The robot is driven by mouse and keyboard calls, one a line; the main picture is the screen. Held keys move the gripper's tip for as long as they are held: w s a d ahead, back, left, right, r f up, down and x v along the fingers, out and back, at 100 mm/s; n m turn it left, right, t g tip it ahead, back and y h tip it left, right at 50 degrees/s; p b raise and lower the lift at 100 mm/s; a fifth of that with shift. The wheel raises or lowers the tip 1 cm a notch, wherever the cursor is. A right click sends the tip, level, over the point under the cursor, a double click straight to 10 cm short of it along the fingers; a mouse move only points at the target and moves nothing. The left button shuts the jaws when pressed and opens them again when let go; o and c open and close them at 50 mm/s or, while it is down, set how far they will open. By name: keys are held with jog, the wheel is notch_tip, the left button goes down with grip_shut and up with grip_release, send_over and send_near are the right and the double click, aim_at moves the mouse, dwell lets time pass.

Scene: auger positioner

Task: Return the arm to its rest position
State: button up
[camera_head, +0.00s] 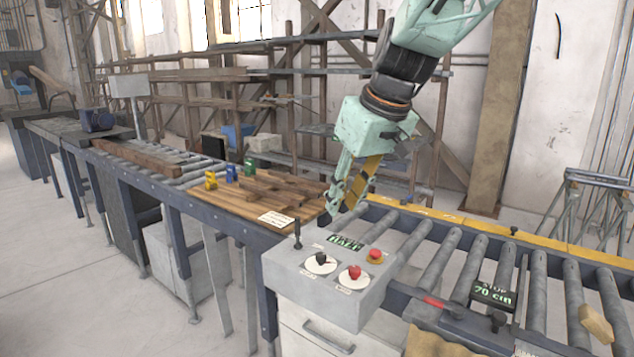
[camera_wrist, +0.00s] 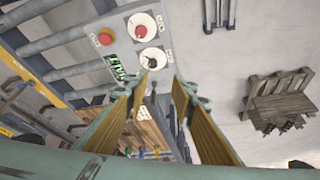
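My arm reaches down from the upper right in the head view. My gripper (camera_head: 337,208) hangs just behind the grey control box (camera_head: 330,303), apart from any object as far as I can see. In the wrist view my gripper (camera_wrist: 162,77) shows two fingers with yellow inner pads. A gap lies between their tips and nothing is held. The control box also shows in the wrist view (camera_wrist: 122,38), with its dials, red button and green display beyond the fingertips.
A roller conveyor (camera_head: 425,240) with a "STOP 70 cm" display (camera_head: 493,295) runs right. A wooden board (camera_head: 225,203) with blue, yellow and green pieces lies left, beside a brown beam (camera_head: 135,157) on rollers. A wooden block (camera_head: 595,325) sits at far right. Scaffolding stands behind.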

jog(key=s+d+f+m+h, duration=0.1)
jog(key=s+d, duration=0.4)
jog(key=s, duration=0.8)
jog(key=s+d+f+m+h, duration=0.1)
jog(key=s+d+m, duration=0.2)
jog(key=s, duration=1.1)
jog(key=s+d+f+m, duration=0.1)
jog(key=s+d, duration=0.6)
jog(key=s, duration=0.7)
jog(key=shift+m+h, duration=0.4)
jog(key=shift+m, duration=0.2)
jog(key=shift+o, duration=1.4)
